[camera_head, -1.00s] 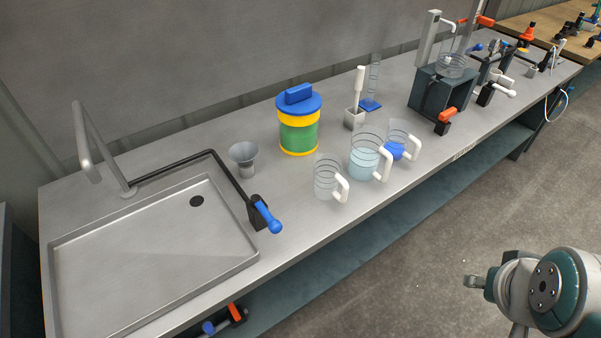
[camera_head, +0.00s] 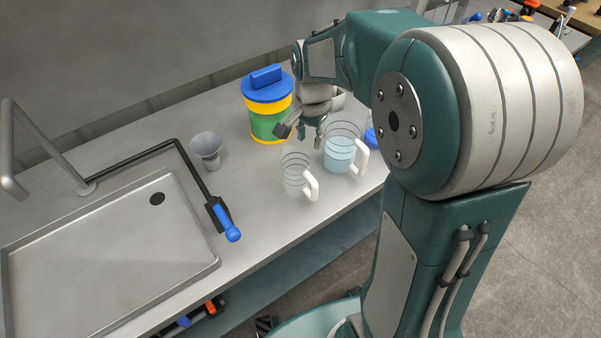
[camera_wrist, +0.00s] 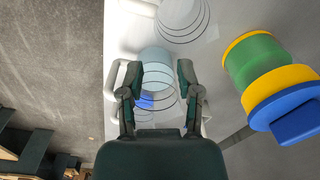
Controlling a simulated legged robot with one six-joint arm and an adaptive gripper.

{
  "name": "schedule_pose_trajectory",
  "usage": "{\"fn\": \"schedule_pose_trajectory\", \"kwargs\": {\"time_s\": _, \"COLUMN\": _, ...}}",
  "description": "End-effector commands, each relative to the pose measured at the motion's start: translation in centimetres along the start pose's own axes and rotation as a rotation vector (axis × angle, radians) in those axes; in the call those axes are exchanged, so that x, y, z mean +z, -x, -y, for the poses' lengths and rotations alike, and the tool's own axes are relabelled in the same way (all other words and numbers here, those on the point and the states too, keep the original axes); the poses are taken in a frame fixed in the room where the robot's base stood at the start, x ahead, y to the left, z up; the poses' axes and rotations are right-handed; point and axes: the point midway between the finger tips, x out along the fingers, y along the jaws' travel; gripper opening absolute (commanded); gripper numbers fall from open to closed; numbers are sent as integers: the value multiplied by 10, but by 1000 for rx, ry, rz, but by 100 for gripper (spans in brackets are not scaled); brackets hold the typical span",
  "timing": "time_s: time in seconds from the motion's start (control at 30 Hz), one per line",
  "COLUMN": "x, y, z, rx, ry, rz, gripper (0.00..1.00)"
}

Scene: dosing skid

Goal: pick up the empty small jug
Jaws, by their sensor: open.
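The empty small jug (camera_head: 295,170) is clear with dark ring lines and a white handle, upright on the bench, leftmost of the jugs. Its ringed rim shows at the top of the wrist view (camera_wrist: 184,20). My gripper (camera_head: 302,134) is open and empty, above the bench and behind the jugs in the head view. In the wrist view my gripper's fingers (camera_wrist: 160,72) are spread over the jug of pale blue liquid, apart from the empty jug. That filled jug (camera_head: 340,155) stands just right of the empty one.
A third jug with a blue patch (camera_head: 371,137) is mostly hidden by my arm. A green and yellow canister (camera_head: 268,126) with a blue lid stands behind the jugs. A grey funnel (camera_head: 206,147), a blue-handled valve (camera_head: 226,222) and a sink (camera_head: 110,255) lie left.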

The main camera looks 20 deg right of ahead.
Motion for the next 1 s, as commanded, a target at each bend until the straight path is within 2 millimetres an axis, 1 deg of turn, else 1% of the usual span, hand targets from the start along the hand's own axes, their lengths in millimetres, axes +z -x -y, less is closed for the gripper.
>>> {"fn": "schedule_pose_trajectory", "kwargs": {"time_s": 0.17, "x": -4, "y": -16, "z": 4, "rx": 16, "ry": -37, "rz": 12, "gripper": 44}}
{"fn": "schedule_pose_trajectory", "kwargs": {"time_s": 0.4, "x": -4, "y": -55, "z": 2, "rx": 16, "ry": -35, "rz": 14, "gripper": 44}}
{"fn": "schedule_pose_trajectory", "kwargs": {"time_s": 0.57, "x": -4, "y": -67, "z": 1, "rx": 14, "ry": -34, "rz": 13, "gripper": 44}}
{"fn": "schedule_pose_trajectory", "kwargs": {"time_s": 0.63, "x": -4, "y": -74, "z": -1, "rx": 15, "ry": -34, "rz": 14, "gripper": 44}}
{"fn": "schedule_pose_trajectory", "kwargs": {"time_s": 0.8, "x": -2, "y": -101, "z": -7, "rx": 16, "ry": -34, "rz": 14, "gripper": 44}}
{"fn": "schedule_pose_trajectory", "kwargs": {"time_s": 0.9, "x": -2, "y": -112, "z": -6, "rx": 15, "ry": -33, "rz": 13, "gripper": 44}}
{"fn": "schedule_pose_trajectory", "kwargs": {"time_s": 1.0, "x": -2, "y": -116, "z": -6, "rx": 13, "ry": -33, "rz": 11, "gripper": 44}}
